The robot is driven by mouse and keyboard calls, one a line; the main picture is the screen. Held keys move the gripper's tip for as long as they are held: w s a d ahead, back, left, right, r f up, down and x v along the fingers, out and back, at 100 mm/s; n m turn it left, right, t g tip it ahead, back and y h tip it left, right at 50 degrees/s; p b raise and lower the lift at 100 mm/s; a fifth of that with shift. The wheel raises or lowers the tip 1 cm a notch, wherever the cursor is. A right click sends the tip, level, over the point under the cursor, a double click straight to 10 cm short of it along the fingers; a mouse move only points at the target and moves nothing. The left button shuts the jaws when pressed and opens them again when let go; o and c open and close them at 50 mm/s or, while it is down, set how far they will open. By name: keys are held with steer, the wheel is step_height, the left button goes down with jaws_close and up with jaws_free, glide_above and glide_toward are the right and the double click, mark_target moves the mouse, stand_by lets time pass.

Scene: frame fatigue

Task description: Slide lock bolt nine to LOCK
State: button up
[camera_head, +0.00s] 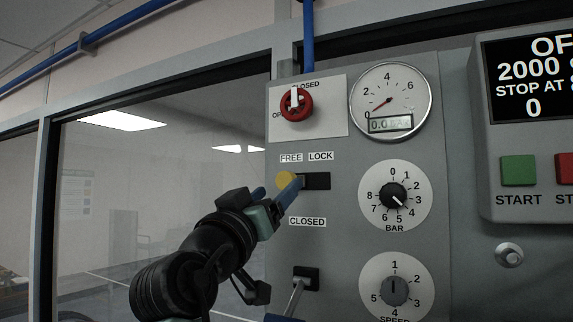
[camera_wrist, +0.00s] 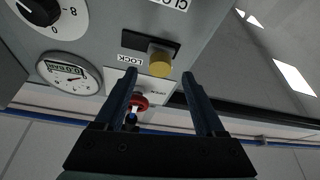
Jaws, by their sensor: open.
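FREE (camera_head: 291,158) and LOCK (camera_head: 321,156) labels sit above the slot. No number nine is readable. My gripper (camera_head: 280,187) is open at the knob, with one blue finger partly covering it. In the wrist view, the knob (camera_wrist: 160,62) appears between and just beyond the two fingertips (camera_wrist: 160,76). I cannot tell whether a finger touches it.
A red valve handle (camera_head: 296,104) and a pressure gauge (camera_head: 391,104) are above the slot. The BAR dial (camera_head: 393,196) is to its right. A lever (camera_head: 298,295) sticks out below the CLOSED label (camera_head: 307,222). A window (camera_head: 140,190) lies left of the panel.

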mark_target(285, 184)
steer(key=p+x, duration=0.2)
steer(key=x, duration=0.3)
steer(key=shift+w+d+r+p, duration=0.1)
steer(key=shift+w+d+p, duration=0.15)
steer(key=shift+w+p, duration=0.1)
jaws_close()
